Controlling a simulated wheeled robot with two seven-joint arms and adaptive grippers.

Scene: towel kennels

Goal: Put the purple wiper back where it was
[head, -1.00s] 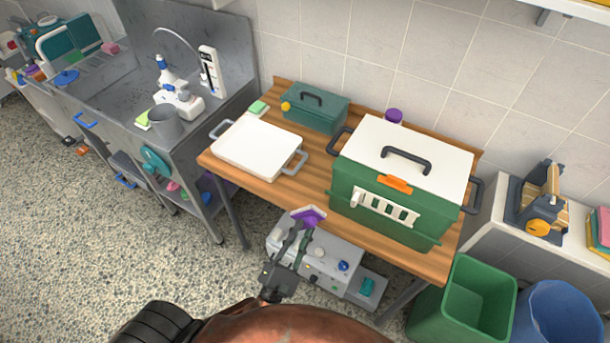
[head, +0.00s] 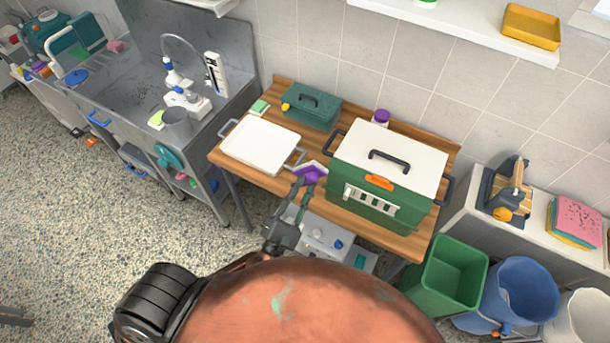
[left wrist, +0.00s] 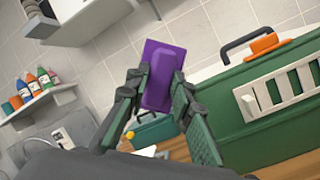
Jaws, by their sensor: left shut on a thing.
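The purple wiper (head: 311,173) is held in my left gripper (head: 300,190), above the front part of the wooden table, between the white tray and the green kennel. In the left wrist view the wiper (left wrist: 162,76) stands tilted between the two fingers of my left gripper (left wrist: 155,98), which are shut on it. The place where it was is not marked in any view. My right gripper is not in view.
The white tray (head: 260,146) lies left of the wiper. The green kennel with a white lid (head: 351,205) stands close on the right. A teal toolbox (head: 311,116) and a purple-capped jar (head: 381,118) stand behind. Green and blue bins (head: 420,284) stand at right.

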